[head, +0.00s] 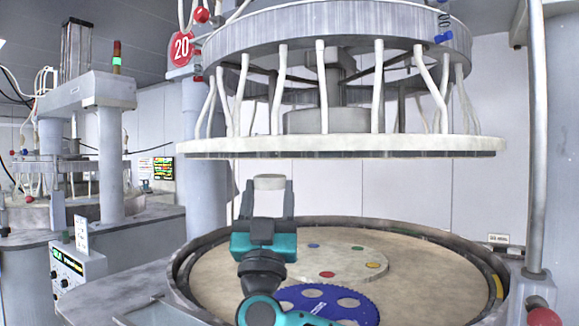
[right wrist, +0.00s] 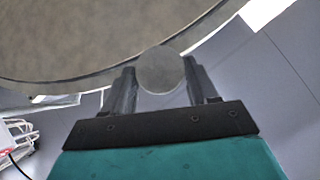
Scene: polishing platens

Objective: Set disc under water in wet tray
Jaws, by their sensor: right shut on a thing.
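My right gripper (head: 269,186) is raised over the left rim of the big round platen, with its fingers pointing away from me. It is shut on a pale round disc (head: 269,181). In the right wrist view the grey disc (right wrist: 160,70) sits between the two dark fingers (right wrist: 161,88), its far part sticking out past the tips. A pale-edged flat rectangle (head: 165,313) shows at the bottom left of the platen; I cannot tell whether it is the wet tray, and no water is visible. My left gripper is out of view.
The platen's raised rim (head: 180,272) surrounds a beige pad (head: 215,285). A blue carrier with holes (head: 345,304) and a pale plate with coloured dots (head: 330,262) lie on it. A large upper head (head: 340,145) with white hoses hangs above. A control box (head: 75,270) stands left.

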